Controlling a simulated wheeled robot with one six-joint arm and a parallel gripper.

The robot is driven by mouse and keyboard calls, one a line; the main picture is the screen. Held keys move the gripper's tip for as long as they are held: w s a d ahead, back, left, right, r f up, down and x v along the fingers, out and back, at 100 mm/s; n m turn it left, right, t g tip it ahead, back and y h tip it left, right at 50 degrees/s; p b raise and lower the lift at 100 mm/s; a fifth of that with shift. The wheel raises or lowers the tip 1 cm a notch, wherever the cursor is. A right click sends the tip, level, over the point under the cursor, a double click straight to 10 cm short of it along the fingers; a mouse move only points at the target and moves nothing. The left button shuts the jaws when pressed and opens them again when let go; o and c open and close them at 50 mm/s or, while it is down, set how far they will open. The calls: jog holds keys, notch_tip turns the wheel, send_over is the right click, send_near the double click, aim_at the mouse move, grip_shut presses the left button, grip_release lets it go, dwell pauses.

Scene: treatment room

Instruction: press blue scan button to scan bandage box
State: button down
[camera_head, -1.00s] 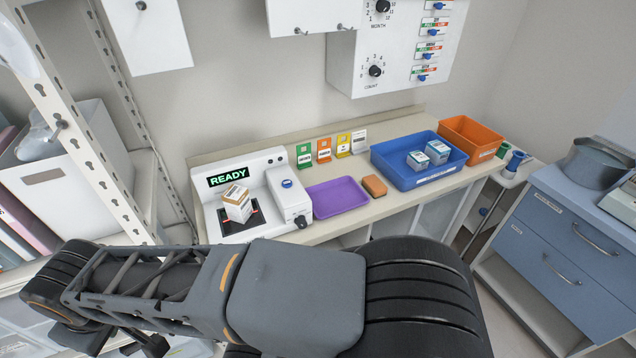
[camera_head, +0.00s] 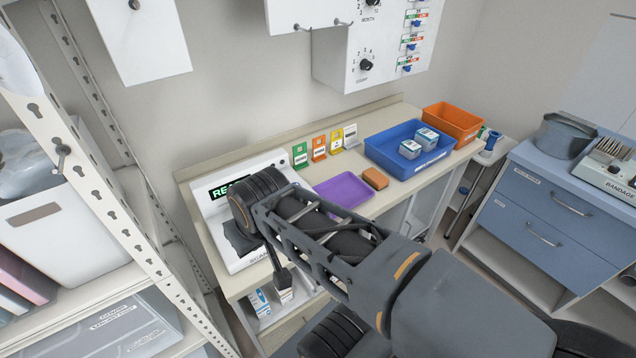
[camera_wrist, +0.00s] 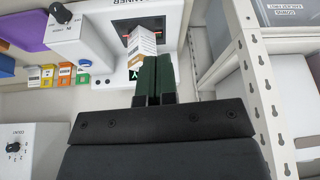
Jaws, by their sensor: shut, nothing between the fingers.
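The white scanner (camera_head: 264,162) stands at the left of the counter, its screen partly covered by my arm in the head view. In the wrist view the white and orange bandage box (camera_wrist: 144,42) rests on the scanner's dark scan area. My gripper (camera_wrist: 158,56) is shut and empty, its two green-faced fingers side by side, overlapping the box's edge in this view; I cannot tell whether they touch it. The scanner's raised block (camera_wrist: 92,35) is left of the fingers, with a dark round part (camera_wrist: 59,12) on it.
A purple tray (camera_head: 341,190), an orange sponge (camera_head: 375,178) and a blue bin (camera_head: 381,164) with two boxes lie right of the scanner. Colored cards (camera_head: 318,149) stand behind the tray. A metal shelf (camera_head: 98,203) stands close on the left.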

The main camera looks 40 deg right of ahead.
dwell(0.3)
jog(key=w+d+r+m+t+y+p, duration=0.25)
jog(key=w+d+m, duration=0.45)
jog(key=w+m, duration=0.45)
jog(key=w+d+f+m+t+h+p, duration=0.1)
jog(key=w+d+m, duration=0.2)
jog(key=d+m, duration=0.4)
jog(key=w+d+f+m+t+h+p, duration=0.1)
jog(key=w+d+m+p, duration=0.1)
jog(key=d+m, duration=0.6)
jog(key=shift+w+d+f, duration=0.3)
jog(key=shift+w+d, duration=0.2)
jog(key=shift+d, duration=0.05)
jog(key=shift+f, duration=0.15)
notch_tip(320, 180, down, 9)
jog(key=b, duration=0.7)
jog(key=shift+r+b, duration=0.2)
jog(key=shift+b, duration=0.2)
jog(key=shift+f, duration=0.1)
